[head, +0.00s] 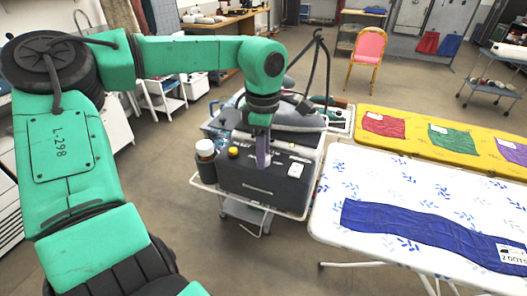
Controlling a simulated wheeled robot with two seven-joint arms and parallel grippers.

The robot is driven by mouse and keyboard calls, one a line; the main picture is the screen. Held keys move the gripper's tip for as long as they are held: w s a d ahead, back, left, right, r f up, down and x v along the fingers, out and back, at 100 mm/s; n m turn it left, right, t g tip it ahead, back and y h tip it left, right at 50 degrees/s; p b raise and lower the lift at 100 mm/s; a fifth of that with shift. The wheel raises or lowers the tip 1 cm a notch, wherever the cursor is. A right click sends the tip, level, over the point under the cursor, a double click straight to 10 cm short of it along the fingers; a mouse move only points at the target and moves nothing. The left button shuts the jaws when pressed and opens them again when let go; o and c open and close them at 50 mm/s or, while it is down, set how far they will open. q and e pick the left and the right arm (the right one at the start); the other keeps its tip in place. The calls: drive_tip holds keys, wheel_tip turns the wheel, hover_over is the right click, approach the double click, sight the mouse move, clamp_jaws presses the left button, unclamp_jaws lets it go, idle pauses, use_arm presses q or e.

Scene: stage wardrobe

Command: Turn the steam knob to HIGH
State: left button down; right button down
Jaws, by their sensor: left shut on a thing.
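The steam station is a dark grey box (268,186) with a hose, on a white wheeled cart (217,189). My left gripper (262,160) points down in front of the station's upper front panel and is shut on the steam knob. The knob itself is hidden behind the fingers, so I cannot read its setting. White lettering on the panel is too small to read. A yellow round part (233,152) shows left of the gripper. My right gripper is not in view.
Open floor (180,230) lies left of the cart.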

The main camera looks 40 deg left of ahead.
use_arm(q)
drive_tip(key=m, duration=0.4)
drive_tip(key=shift+w+r+m, duration=0.1)
drive_tip(key=shift+r+m, duration=0.1)
drive_tip(key=shift+m, duration=0.1)
drive_tip(key=m, duration=0.4)
drive_tip(key=shift+p, duration=0.35)
drive_tip(key=shift+m, duration=0.3)
drive_tip(key=shift+c, duration=2.2)
unclamp_jaws()
drive_tip(key=shift+f, duration=0.1)
wheel_tip(320, 180, up, 15)
drive_tip(key=shift+f, duration=0.2)
